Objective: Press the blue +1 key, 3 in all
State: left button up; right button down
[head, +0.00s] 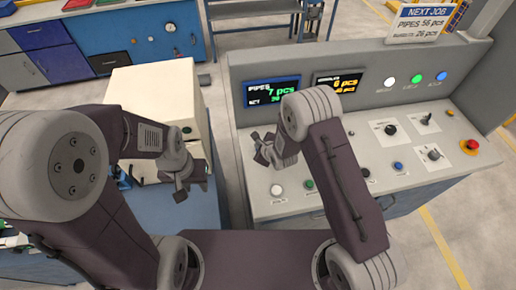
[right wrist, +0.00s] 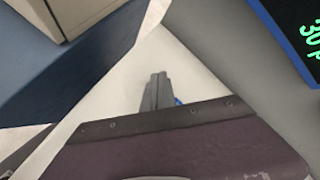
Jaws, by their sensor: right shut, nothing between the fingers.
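In the right wrist view a small piece of a blue key (right wrist: 178,101) shows beside the fingers of my right gripper (right wrist: 157,78); the fingers and my arm hide the rest. The fingers are shut and empty, over the pale console top. I cannot tell whether they touch the key. In the head view my right gripper (head: 262,148) is at the left part of the console, below the pipes display (head: 272,91), which reads 7 pcs. My left gripper (head: 190,183) hangs left of the console, its jaws unclear. Another blue button (head: 398,166) sits further right.
The console (head: 300,205) also carries a white button (head: 276,190), a green button (head: 309,184), a black button (head: 364,172), switches and a red stop knob (head: 470,145). A second display (head: 336,82) stands beside the first. A beige box (head: 150,90) stands left.

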jog(key=shift+f+b, duration=0.3)
jog(key=shift+f, duration=0.05)
jog(key=shift+r, duration=0.1)
dwell(0.4)
jog(key=shift+r+p, duration=0.65)
jog(key=shift+r, duration=0.1)
notch_tip(320, 180, up, 5)
jog(key=p, duration=0.3)
jog(key=shift+p, duration=0.35)
dwell(2.0)
